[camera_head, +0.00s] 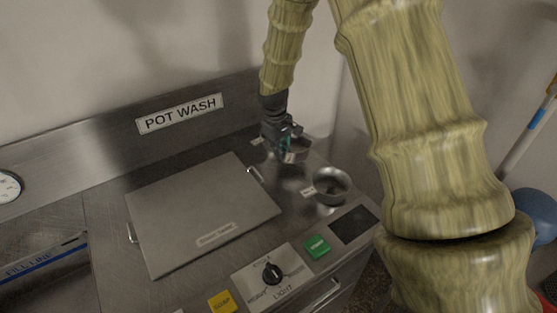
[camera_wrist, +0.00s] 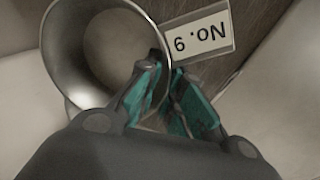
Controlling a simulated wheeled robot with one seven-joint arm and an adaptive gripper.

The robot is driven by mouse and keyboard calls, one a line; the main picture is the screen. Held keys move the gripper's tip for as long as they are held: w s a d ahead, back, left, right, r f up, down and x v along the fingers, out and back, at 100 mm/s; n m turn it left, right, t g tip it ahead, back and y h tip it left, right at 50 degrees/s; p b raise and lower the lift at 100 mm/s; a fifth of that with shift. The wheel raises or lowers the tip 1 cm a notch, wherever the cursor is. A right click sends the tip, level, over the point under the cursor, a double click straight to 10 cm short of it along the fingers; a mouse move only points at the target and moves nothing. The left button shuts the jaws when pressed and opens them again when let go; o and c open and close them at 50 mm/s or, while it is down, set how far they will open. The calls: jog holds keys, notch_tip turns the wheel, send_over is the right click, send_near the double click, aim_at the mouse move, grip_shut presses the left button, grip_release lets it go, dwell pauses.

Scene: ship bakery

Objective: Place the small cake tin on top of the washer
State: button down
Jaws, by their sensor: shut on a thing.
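A round metal tin (camera_wrist: 62,62) with a white "No. 9" tag (camera_wrist: 205,38) fills the upper left of the wrist view. My gripper (camera_wrist: 175,88) has its teal fingers at the tin's right rim and is shut on it. In the head view my gripper (camera_head: 284,138) is at the back right of the steel top, with the tin (camera_head: 300,152) partly hidden by it. I cannot tell whether the tin is raised off the surface. The washer, under the "POT WASH" sign (camera_head: 180,113), has a flat square lid (camera_head: 195,205) that is closed and bare.
A second round metal tin (camera_head: 342,196) with a white tag stands in front of the held one. The front panel has a light knob (camera_head: 271,272), a green button (camera_head: 317,246) and a yellow button (camera_head: 221,303). A sink-like recess (camera_head: 40,275) is at the left.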

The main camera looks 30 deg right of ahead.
aim_at(284, 169)
jog(key=shift+f, duration=0.15)
jog(key=shift+s+d+f, duration=0.1)
jog(key=shift+s+f, duration=0.05)
jog(key=shift+s, duration=0.25)
jog(key=f, duration=0.1)
jog(key=f+p, duration=0.1)
jog(key=f, duration=0.1)
jog(key=shift+w, duration=0.25)
jog(key=shift+s+f, duration=0.15)
jog(key=shift+f, duration=0.05)
jog(key=shift+f, duration=0.1)
jog(key=c, duration=1.6)
grip_release()
jog(key=shift+o, duration=0.2)
jog(key=shift+r, duration=0.2)
notch_tip(284, 169, up, 12)
jog(key=a+b, duration=0.1)
jog(key=b, duration=0.2)
jog(key=shift+a+f, duration=0.15)
jog(key=shift+a, duration=0.25)
